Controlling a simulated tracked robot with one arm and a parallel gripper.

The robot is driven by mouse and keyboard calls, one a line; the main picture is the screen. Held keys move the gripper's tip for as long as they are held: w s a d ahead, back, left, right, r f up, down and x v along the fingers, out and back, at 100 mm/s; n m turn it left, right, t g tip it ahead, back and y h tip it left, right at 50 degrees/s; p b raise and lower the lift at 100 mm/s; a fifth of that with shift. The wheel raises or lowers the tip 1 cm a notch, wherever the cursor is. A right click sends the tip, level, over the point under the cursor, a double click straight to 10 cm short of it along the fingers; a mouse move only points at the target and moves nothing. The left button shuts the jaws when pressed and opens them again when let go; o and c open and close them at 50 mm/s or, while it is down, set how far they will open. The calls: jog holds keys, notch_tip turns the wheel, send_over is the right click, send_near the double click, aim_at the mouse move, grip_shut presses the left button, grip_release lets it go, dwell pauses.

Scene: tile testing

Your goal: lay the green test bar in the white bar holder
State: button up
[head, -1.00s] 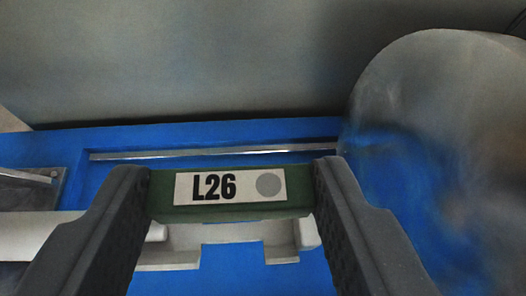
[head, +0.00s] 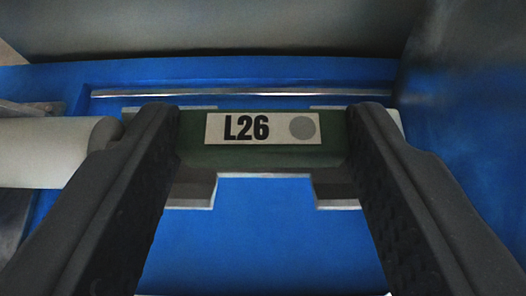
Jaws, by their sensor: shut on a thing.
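The green test bar (head: 262,156) carries a pale label reading L26 with a grey dot. My gripper (head: 264,140) is shut on it, one dark finger at each end. The bar is level across the picture. The white bar holder (head: 197,190) shows behind and below the bar, with pale parts at the left and right and a gap between them. The bar and the fingers hide much of the holder. I cannot tell whether the bar touches it.
The holder is on a blue surface (head: 265,245) with a metal strip (head: 240,93) along its back. A pale cylinder (head: 55,152) lies close by at the left. A grey wall stands behind.

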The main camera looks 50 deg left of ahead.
jog(key=shift+f, duration=0.45)
jog(key=o, duration=0.9)
jog(key=shift+o, duration=0.2)
jog(key=shift+s+r, duration=0.1)
